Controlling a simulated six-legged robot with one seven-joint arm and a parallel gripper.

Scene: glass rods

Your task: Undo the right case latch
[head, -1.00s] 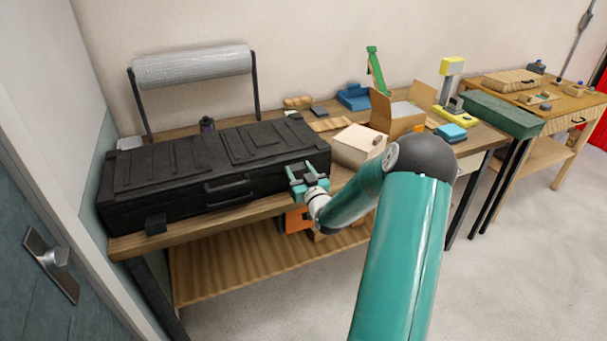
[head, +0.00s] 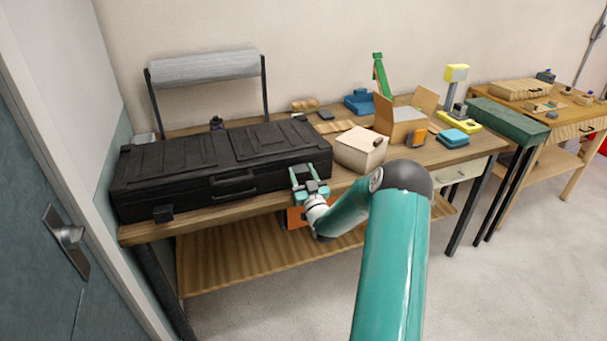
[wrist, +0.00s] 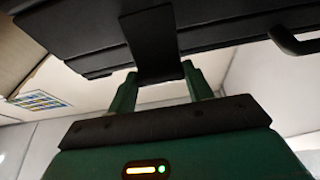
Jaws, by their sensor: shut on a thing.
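The long black case (head: 190,158) lies closed on the workbench in the head view. Its handle (head: 232,184) is at the middle of the front, and its left latch (head: 163,214) is at the front left. My gripper (head: 305,172) is at the right end of the case front. In the wrist view the right latch (wrist: 152,45) is a dark flap at the case edge, and my gripper (wrist: 158,88) is shut on it, one green finger on each side. The handle also shows there (wrist: 297,42). The latch's hinge and catch cannot be made out.
A pale box (head: 360,150) stands just right of the case, with an open cardboard box (head: 402,128) behind it. A film roll on a stand (head: 205,67) is behind the case. The workbench's lower shelf (head: 235,255) is below; the floor in front is clear.

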